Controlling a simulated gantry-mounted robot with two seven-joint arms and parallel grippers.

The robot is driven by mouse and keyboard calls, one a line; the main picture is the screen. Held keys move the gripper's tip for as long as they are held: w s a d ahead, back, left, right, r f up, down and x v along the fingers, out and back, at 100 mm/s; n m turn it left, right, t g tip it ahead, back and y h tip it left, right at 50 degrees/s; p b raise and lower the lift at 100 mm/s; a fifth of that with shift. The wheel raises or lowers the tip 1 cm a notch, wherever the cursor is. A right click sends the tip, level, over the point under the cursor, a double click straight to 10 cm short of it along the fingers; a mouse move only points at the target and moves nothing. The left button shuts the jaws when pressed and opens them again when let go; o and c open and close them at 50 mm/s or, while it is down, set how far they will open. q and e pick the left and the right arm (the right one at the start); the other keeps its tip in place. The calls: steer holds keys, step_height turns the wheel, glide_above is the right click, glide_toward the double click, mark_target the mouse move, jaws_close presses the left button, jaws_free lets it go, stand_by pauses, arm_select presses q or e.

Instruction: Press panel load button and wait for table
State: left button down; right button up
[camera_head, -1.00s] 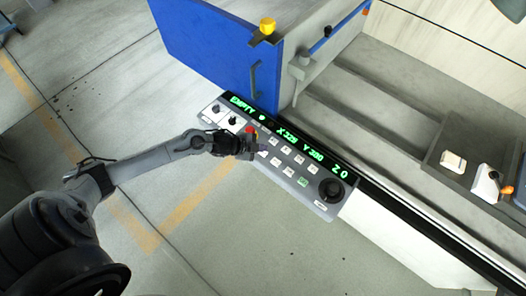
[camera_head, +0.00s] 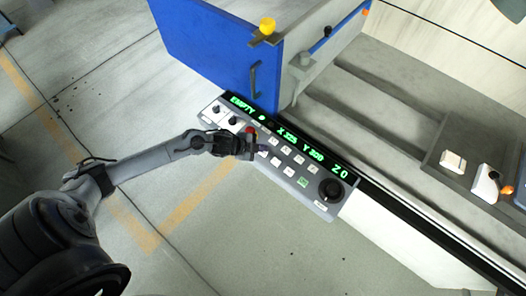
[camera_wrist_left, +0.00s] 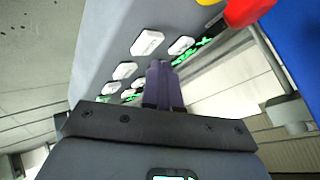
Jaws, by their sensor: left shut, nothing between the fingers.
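The control panel (camera_head: 268,178) is a grey box with white buttons and a green display (camera_head: 290,134) that shows EMPTY with X, Y and Z values. It also shows in the wrist view (camera_wrist_left: 95,45). My left gripper (camera_head: 262,148) is shut and empty, at the panel face just below the red stop button (camera_head: 251,130). In the wrist view its dark fingers (camera_wrist_left: 160,68) reach in among several white buttons (camera_wrist_left: 147,43). The fingertips hide what lies under them, so I cannot tell whether they touch a button. The load label is not readable. My right gripper is out of view.
A blue door (camera_head: 205,50) with a handle stands behind the panel. The stepped grey machine bed (camera_head: 370,120) runs to the right and carries a pale block (camera_head: 452,161). The floor (camera_head: 215,225) in front is clear.

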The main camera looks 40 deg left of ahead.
arm_select(q)
steer(key=shift+f, duration=0.15)
stand_by(0.4)
steer(key=shift+f, duration=0.3)
stand_by(0.5)
